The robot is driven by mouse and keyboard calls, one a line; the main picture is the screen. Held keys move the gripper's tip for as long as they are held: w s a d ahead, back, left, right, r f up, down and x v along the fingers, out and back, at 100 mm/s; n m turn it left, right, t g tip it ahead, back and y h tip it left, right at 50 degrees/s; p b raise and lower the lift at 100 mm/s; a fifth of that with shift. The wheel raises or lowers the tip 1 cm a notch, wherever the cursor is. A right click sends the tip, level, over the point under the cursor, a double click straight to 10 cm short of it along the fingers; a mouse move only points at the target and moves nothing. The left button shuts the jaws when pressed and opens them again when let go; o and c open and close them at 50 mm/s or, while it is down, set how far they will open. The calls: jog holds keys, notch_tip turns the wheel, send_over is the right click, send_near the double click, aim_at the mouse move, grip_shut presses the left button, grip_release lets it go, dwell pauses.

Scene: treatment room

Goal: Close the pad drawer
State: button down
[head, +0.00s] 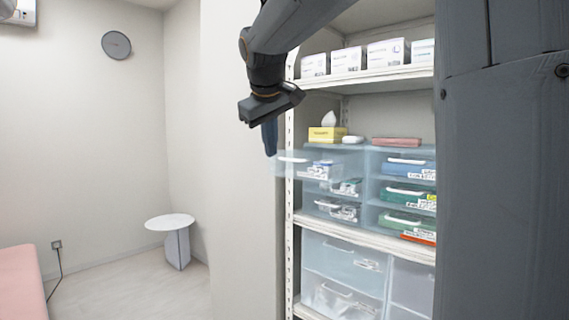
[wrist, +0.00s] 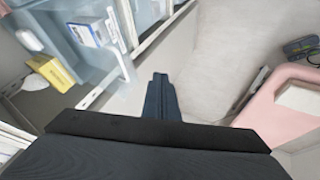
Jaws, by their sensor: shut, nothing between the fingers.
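A clear bluish drawer (head: 283,170) at the top left of the small drawer unit stands pulled out past the shelf's front edge. It is probably the pad drawer, but its label is too small to read. Small boxes lie inside it. It also shows in the wrist view (wrist: 128,68), at the upper left, with a white and blue box in it. My gripper (head: 270,152) points down just outside the drawer's front, near its left end. Its fingers are together and empty, also in the wrist view (wrist: 160,78). I cannot tell whether they touch the drawer front.
The other drawers of the unit (head: 402,168) look shut. A yellow tissue box (head: 326,135) stands on top. White boxes (head: 347,60) line the shelf above, and larger bins (head: 342,262) sit below. A white round table (head: 170,222) and a pink couch (head: 22,285) stand left, with open floor between.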

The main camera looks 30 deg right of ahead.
jog(key=w+d+f+p, duration=0.3)
jog(key=w+d, duration=0.4)
jog(key=d, duration=0.1)
jog(key=shift+f+h+p, duration=0.2)
jog(key=shift+h+p, duration=0.1)
jog(key=shift+p, duration=0.05)
dwell(0.4)
